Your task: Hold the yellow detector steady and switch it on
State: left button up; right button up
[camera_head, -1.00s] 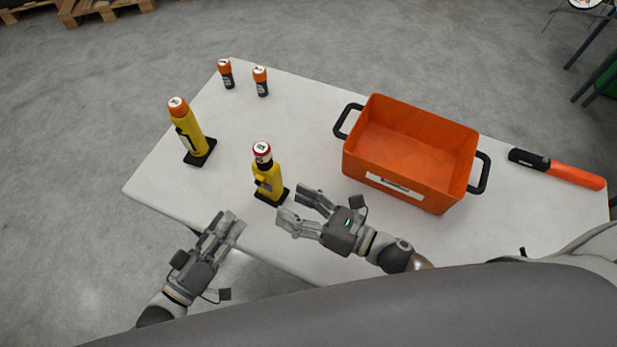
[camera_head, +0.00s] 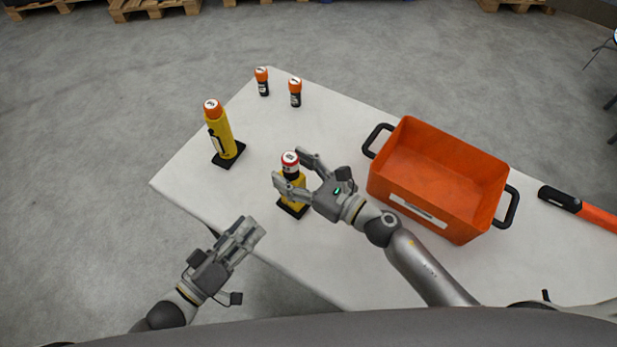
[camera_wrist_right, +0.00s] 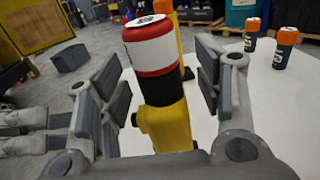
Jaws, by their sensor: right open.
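The yellow detector (camera_head: 292,201) stands upright on a black base near the table's near edge, with a black neck and a red-and-white top. My right gripper (camera_head: 290,166) is open, its fingers on either side of the detector's upper part and partly hiding it in the head view. In the right wrist view the detector (camera_wrist_right: 166,125) stands between the spread fingers, with visible gaps to both sides. My left gripper (camera_head: 252,232) is off the table's near left edge, apart from the detector and holding nothing visible; its finger gap is unclear.
A second yellow device (camera_head: 219,138) with an orange top stands at the left. Two small orange-and-black cylinders (camera_head: 262,82) (camera_head: 295,92) stand at the back. An orange bin (camera_head: 440,205) with black handles is right of my gripper. An orange-and-black stick (camera_head: 585,210) lies farther right.

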jog(key=shift+w+a, duration=0.25)
jog(key=shift+a, duration=0.05)
jog(key=shift+c, duration=0.3)
jog(key=c, duration=1.2)
jog(key=o, duration=1.2)
jog(key=shift+o, duration=0.2)
jog(key=v, duration=1.2)
